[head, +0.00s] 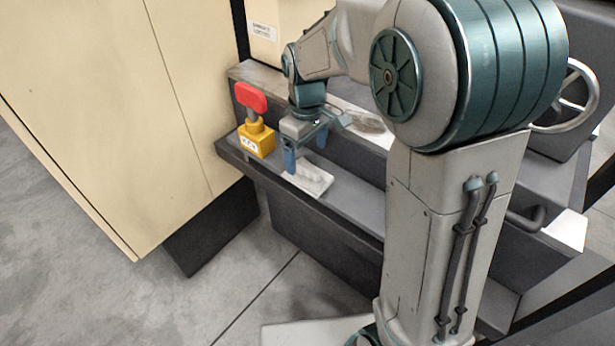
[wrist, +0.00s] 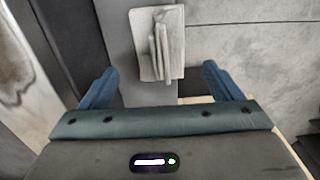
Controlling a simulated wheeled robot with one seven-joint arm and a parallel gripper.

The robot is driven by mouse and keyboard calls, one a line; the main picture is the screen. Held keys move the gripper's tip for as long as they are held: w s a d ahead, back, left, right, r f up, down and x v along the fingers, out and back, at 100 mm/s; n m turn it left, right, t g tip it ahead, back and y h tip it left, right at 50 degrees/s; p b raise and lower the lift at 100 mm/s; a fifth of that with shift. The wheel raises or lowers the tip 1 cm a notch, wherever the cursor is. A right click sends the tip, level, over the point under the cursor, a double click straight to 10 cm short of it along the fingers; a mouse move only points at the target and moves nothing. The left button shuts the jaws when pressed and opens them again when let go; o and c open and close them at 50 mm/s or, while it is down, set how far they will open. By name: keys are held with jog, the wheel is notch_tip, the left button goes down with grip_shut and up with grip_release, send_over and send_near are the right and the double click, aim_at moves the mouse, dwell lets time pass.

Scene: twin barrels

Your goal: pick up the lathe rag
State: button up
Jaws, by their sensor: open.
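A pale grey, folded, rumpled cloth, which looks like the lathe rag (head: 310,178), lies on the narrow dark ledge of the machine. In the wrist view the rag (wrist: 157,43) lies ahead of my fingertips, between their two lines, with raised folds along its middle. My gripper (head: 305,153) is open with two blue fingers pointing down, above and close to the rag. In the wrist view my gripper (wrist: 160,74) is empty, and the gap between the fingers is wider than the rag. The head view does not clearly show the height left between fingertips and rag.
A yellow block with a red-topped handle (head: 254,125) stands on the ledge left of my gripper. A greyish item (head: 365,120) lies on the higher shelf behind, partly hidden by my arm. A cream cabinet (head: 130,90) is at the left. A handwheel (head: 578,98) is at the right.

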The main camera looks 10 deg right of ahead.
aim_at(308, 166)
jog(key=shift+s+f+b, duration=0.1)
jog(key=shift+f+b, duration=0.75)
jog(key=shift+f, duration=1.85)
jog(key=shift+d, duration=0.1)
jog(key=c, duration=1.1)
